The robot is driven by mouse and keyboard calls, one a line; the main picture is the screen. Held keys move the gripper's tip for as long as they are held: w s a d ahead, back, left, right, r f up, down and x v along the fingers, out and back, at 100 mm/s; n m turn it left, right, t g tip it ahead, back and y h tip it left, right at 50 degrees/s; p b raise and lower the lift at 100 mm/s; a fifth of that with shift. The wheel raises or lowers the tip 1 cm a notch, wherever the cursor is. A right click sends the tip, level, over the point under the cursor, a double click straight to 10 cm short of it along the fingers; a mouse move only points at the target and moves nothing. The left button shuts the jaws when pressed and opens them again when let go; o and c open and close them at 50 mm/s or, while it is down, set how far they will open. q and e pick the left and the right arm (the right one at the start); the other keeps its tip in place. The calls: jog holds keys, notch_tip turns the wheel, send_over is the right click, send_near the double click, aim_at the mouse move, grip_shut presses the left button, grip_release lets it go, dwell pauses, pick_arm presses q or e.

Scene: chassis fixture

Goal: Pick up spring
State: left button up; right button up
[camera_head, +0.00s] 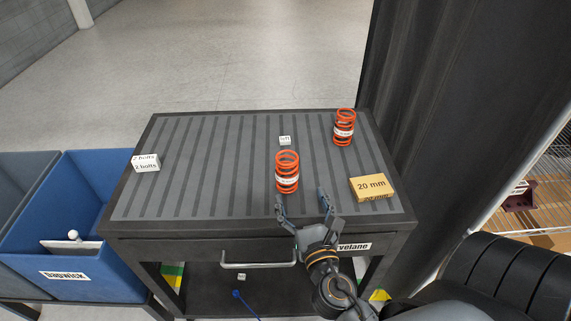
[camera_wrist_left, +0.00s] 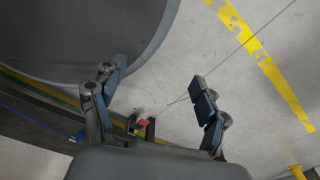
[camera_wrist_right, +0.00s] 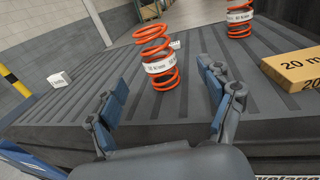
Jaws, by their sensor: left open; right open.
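Two orange coil springs with white label bands stand upright on the dark ribbed cart top. The nearer spring (camera_head: 287,172) is near the front middle; it also shows in the right wrist view (camera_wrist_right: 157,57). The farther spring (camera_head: 344,127) is at the back right, and partly at the top of the right wrist view (camera_wrist_right: 239,17). My right gripper (camera_head: 302,200) is open and empty at the cart's front edge, just short of the nearer spring, with the spring beyond and between its fingertips in the wrist view. My left gripper (camera_wrist_left: 160,95) is open and empty over the floor, seen only in its wrist view.
A tan "20 mm" box (camera_head: 373,188) lies right of the nearer spring. A small white block (camera_head: 285,140) sits behind it. A white "2 bolts" box (camera_head: 146,162) is at the left edge. A blue bin (camera_head: 75,215) stands left of the cart. A drawer handle (camera_head: 258,264) juts out in front.

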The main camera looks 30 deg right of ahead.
aim_at(291, 176)
jog(key=p+x, duration=0.1)
jog(key=x, duration=0.3)
jog(key=shift+w+d+r, duration=0.1)
jog(key=shift+w+r, duration=0.05)
jog(key=shift+w, duration=0.15)
jog(key=x, duration=0.3)
jog(key=shift+w+a+p, duration=0.1)
jog(key=shift+a+p, duration=0.15)
jog(key=shift+p, duration=0.15)
jog(key=shift+w+d+f, duration=0.15)
jog(key=shift+w+d, duration=0.05)
jog(key=shift+w, duration=0.4)
jog(key=shift+w+d+f, duration=0.15)
jog(key=shift+w+f, duration=0.05)
jog(key=shift+w, duration=0.4)
jog(key=shift+w+d+f, duration=0.15)
jog(key=shift+w, duration=0.3)
jog(key=shift+s, duration=0.15)
jog(key=c, duration=0.4)
pick_arm(q)
jog(key=r, duration=0.2)
jog(key=s+r, duration=0.1)
jog(key=shift+s+a, duration=0.1)
jog(key=shift+a, duration=0.2)
pick_arm(e)
jog(key=c, duration=1.2)
